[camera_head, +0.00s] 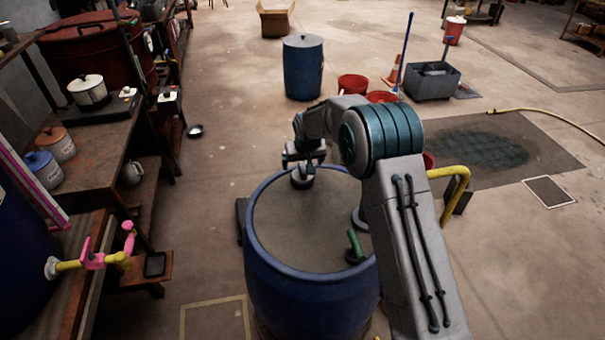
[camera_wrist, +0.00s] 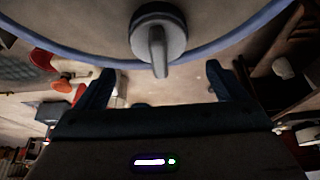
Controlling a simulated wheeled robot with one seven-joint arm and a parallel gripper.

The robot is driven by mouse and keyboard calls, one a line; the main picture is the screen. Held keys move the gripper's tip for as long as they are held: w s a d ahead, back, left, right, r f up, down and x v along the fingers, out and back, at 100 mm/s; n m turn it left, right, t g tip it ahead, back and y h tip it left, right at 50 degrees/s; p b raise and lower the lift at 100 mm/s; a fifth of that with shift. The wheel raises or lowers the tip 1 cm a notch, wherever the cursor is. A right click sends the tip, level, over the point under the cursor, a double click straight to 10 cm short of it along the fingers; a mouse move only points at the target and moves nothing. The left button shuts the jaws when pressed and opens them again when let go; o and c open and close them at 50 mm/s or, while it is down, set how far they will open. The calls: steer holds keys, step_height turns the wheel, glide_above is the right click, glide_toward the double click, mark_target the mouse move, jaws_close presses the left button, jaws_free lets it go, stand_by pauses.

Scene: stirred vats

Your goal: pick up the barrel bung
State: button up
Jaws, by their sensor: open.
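The barrel bung (camera_head: 302,179), a dark grey round plug with an upright grip, sits on the far part of the blue barrel's top (camera_head: 310,235). In the wrist view the bung (camera_wrist: 170,33) is at the top middle, its grip pointing toward my gripper. My gripper (camera_head: 303,158) hangs just above the bung in the head view. In the wrist view my gripper (camera_wrist: 160,70) has its two fingers wide apart, one to each side of the bung's grip. Nothing is held. I cannot tell how deep the fingers reach beside the grip.
A green-handled fitting (camera_head: 355,246) stands on the barrel top at right, and a pale round part shows partly behind my arm. A workbench (camera_head: 100,150) with pots lies left. Red buckets (camera_head: 352,84) and a blue drum (camera_head: 303,70) stand beyond; open floor lies between.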

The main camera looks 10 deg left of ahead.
mark_target(302, 167)
steer(key=shift+p+x, duration=0.55)
steer(key=shift+x, duration=1.6)
steer(key=shift+s+d, duration=0.1)
steer(key=shift+s, duration=0.1)
steer(key=c, duration=1.1)
